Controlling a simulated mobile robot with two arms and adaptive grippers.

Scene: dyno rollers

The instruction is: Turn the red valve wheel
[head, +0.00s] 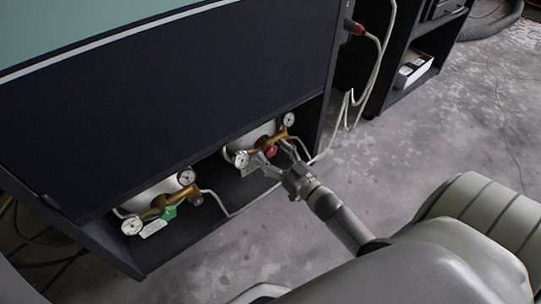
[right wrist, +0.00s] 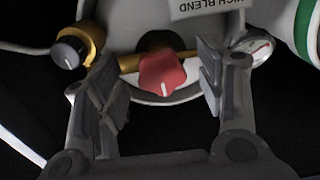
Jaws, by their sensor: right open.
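The red valve wheel (head: 271,150) sits on a brass fitting of the right-hand tank, low in the dark cabinet. In the right wrist view the red wheel (right wrist: 162,73) shows lobed edges and a short white mark. My right gripper (head: 276,156) is at the wheel. In the right wrist view its fingers (right wrist: 160,85) are open, one on each side of the wheel, with a gap on both sides. My left gripper is not in view.
Pressure gauges (head: 241,159) flank the wheel. A second tank fitting with a green valve wheel (head: 169,213) is to the left. Thin pale hoses (head: 348,105) run along the cabinet (head: 180,90). The concrete floor (head: 450,130) at right is mostly clear.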

